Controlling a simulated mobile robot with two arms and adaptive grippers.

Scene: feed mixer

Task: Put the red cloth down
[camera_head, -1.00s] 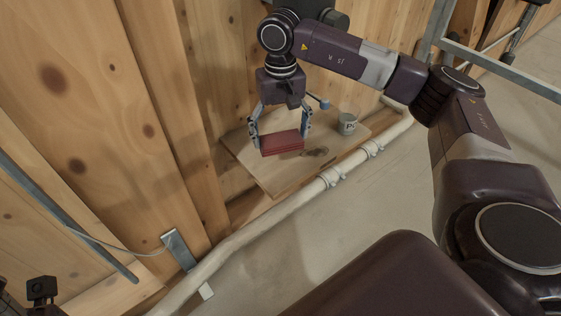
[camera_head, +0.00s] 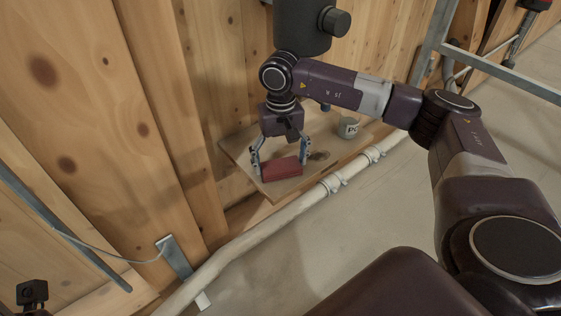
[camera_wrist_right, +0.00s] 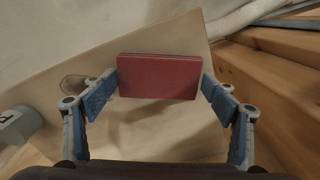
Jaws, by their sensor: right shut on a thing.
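The red cloth (camera_head: 282,169) is a folded, flat block between the two fingers of my right gripper (camera_head: 280,164). The gripper is shut on its two ends and points down over the wooden shelf board (camera_head: 285,189). In the right wrist view the cloth (camera_wrist_right: 160,77) spans between the blue finger pads, with the board (camera_wrist_right: 185,140) behind it and a shadow on the board. I cannot tell whether the cloth touches the board. My left gripper's fingers do not show; only a small dark part is at the lower left of the head view.
A grey mug (camera_head: 349,127) stands on the board to the right of the cloth. A dark mark (camera_head: 318,155) lies between them. A pale pipe (camera_head: 262,234) runs along the board's front. A wooden wall (camera_head: 180,100) rises behind and left.

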